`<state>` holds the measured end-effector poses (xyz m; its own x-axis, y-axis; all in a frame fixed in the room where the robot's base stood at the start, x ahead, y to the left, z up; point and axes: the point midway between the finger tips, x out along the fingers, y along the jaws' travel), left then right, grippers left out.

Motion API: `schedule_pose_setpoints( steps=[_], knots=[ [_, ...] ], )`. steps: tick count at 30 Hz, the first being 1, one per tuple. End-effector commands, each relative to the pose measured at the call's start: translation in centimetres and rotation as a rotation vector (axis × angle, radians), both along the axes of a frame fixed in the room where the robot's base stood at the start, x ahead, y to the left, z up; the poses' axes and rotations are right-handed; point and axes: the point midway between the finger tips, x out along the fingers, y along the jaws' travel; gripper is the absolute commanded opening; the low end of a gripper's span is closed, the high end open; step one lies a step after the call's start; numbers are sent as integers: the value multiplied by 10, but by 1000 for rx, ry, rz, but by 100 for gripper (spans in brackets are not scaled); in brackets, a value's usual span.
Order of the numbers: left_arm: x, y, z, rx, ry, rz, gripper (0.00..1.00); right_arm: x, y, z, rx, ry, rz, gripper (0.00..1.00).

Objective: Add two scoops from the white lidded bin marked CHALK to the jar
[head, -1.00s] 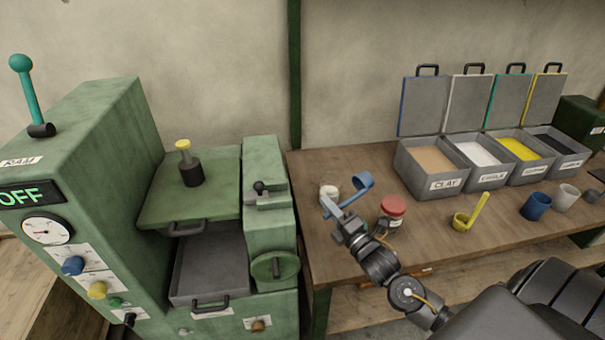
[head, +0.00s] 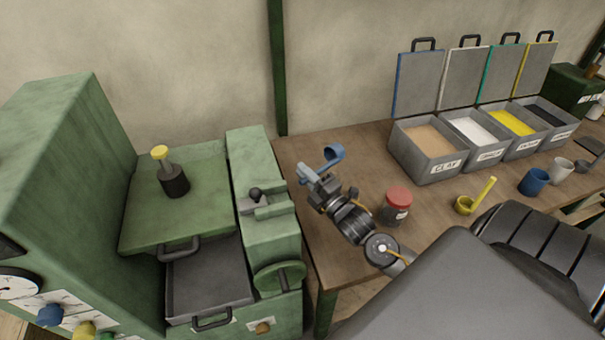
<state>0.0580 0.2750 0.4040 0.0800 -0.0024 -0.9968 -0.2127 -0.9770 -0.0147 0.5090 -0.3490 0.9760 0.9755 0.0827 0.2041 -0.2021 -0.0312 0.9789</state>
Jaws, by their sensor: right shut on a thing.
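My right gripper (head: 308,175) is shut on the handle of a blue scoop (head: 334,153) above the left end of the table. The scoop's cup is raised; I cannot tell whether it holds powder. The chalk bin (head: 483,151) has its white-edged lid (head: 464,79) standing open, with white powder (head: 472,129) inside. It is well to the right of my gripper. A jar with a red lid (head: 397,204) stands right of my right wrist. A small white vessel seen earlier near the scoop is now hidden, seemingly behind my gripper. My left gripper is out of view.
Bins of clay (head: 434,167), yellow powder (head: 513,122) and black powder (head: 546,112) stand open beside the chalk. A yellow scoop (head: 466,204), blue cup (head: 534,180) and white cup (head: 561,170) are on the table (head: 300,150). A green press (head: 60,170) fills the left.

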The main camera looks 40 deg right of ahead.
Motion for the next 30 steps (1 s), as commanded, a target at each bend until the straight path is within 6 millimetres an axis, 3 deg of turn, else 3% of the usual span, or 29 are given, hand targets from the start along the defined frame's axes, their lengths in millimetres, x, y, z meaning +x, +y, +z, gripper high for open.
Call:
schedule_pose_setpoints(
  steps=[1,4,11,15,27,28,30],
  knots=[
    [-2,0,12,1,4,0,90,0,-2,16,50,0,-1,0],
    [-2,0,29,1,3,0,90,0,-8,37,185,12,-1,0],
    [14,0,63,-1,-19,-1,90,2,-35,78,562,45,-1,0],
    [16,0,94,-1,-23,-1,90,4,-55,100,777,67,-3,0],
    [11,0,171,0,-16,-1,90,9,-112,132,1308,113,0,0],
    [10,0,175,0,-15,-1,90,9,-116,133,1341,116,0,0],
    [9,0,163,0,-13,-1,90,10,-123,127,1406,121,3,0]
  ],
)
